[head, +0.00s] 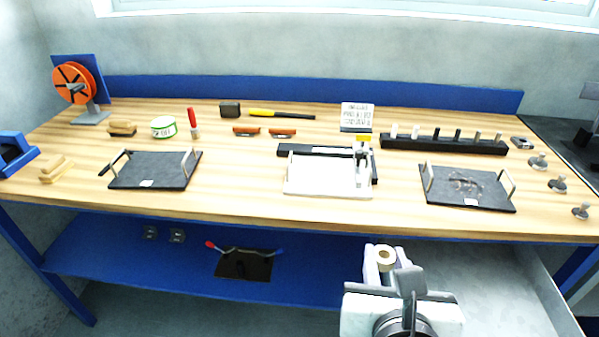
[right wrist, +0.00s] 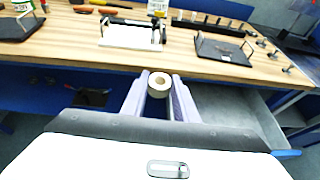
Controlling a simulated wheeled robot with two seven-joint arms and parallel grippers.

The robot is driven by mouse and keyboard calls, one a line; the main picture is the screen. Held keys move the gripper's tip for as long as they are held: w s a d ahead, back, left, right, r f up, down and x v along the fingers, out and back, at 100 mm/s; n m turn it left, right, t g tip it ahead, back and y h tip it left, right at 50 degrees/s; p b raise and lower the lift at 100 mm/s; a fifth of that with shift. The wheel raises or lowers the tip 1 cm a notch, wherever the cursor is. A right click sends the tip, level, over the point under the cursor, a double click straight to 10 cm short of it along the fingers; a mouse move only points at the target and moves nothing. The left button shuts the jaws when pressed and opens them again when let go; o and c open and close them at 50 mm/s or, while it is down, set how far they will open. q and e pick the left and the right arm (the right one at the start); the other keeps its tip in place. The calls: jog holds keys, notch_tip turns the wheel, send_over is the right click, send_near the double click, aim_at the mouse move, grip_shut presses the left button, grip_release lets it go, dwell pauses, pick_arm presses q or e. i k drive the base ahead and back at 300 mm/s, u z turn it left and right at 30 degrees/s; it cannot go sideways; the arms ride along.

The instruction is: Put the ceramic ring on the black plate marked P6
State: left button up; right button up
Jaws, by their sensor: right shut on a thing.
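The ceramic ring (head: 386,257) is a short cream cylinder with a hole through it. My right gripper (head: 381,260) is shut on it and holds it in front of the workbench's front edge. In the right wrist view the ring (right wrist: 158,92) sits between the two fingertips (right wrist: 159,88). Two black plates with wire handles lie on the bench, one at the left (head: 150,172) and one at the right (head: 488,197). Each has a small white label too small to read, so I cannot tell which is P6. My left gripper is not in view.
A white board (head: 325,180) with a lever lies between the plates. Behind are a black peg block (head: 440,146), an orange reel (head: 72,84) and small tools. Metal knobs (head: 557,184) line the right end. An open grey drawer (head: 480,270) sits below the bench top.

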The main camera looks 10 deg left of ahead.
aim_at(156, 167)
jog(key=u, duration=0.55)
jog(key=k, duration=1.25)
jog(key=u, duration=1.25)
jog(key=i, duration=2)
jog(key=z, duration=0.7)
jog(key=i, duration=0.55)
jog(key=u, duration=0.05)
